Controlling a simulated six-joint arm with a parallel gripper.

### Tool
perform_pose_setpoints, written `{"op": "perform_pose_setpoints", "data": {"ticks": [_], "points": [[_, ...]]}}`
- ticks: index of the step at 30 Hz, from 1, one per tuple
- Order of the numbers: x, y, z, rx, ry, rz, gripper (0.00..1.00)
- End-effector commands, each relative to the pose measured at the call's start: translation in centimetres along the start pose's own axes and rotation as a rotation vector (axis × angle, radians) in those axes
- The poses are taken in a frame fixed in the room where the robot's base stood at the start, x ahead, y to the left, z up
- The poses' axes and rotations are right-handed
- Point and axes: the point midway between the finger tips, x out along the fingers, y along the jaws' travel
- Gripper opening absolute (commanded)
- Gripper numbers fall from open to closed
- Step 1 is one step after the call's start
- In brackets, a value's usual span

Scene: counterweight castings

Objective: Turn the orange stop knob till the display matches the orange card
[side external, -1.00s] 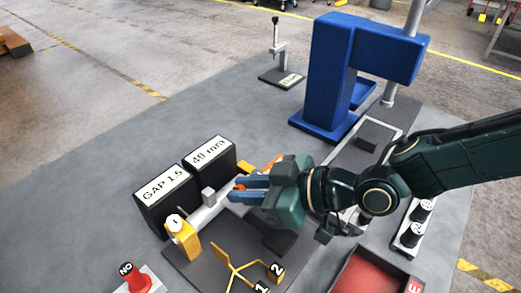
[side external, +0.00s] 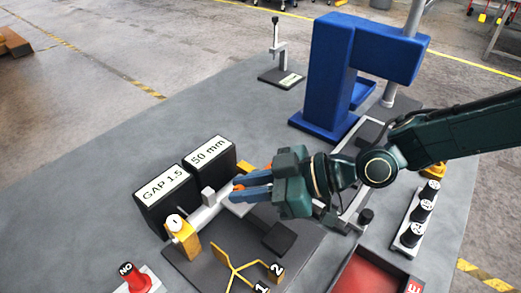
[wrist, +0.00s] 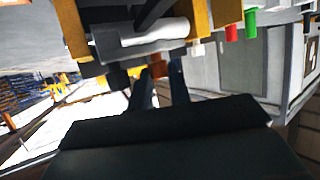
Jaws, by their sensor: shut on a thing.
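The orange stop knob (side external: 238,184) shows only in part between the fingertips of my gripper (side external: 240,188), which is shut on it. In the wrist view the knob (wrist: 157,68) is a small orange patch between my two dark blue fingers (wrist: 162,74). The display (side external: 210,153) is a black box with a white face reading "50 mm". A second black box (side external: 165,190) to its left reads "GAP 1.5". I cannot make out an orange card in either view.
A yellow bracket with a white dial (side external: 187,240) stands left of the knob. A yellow forked piece marked 1 and 2 (side external: 235,266) lies in front. A red tray (side external: 370,280), a rack of black knobs (side external: 420,215), a blue press (side external: 330,80) and a red button (side external: 135,280) stand around.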

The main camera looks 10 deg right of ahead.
Motion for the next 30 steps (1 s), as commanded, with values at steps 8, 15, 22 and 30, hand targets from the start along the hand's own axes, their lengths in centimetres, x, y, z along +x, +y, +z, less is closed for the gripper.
{"op": "perform_pose_setpoints", "data": {"ticks": [8,15,22,30], "points": [[0.0,0.0,0.0,0.0,0.001,0.001,0.41],[-0.1,0.3,0.0,0.0,0.0,0.008,0.41],[-0.1,0.5,0.1,0.0,-0.001,0.012,0.41],[-1.2,0.5,0.0,0.001,0.0,0.013,0.41]]}}
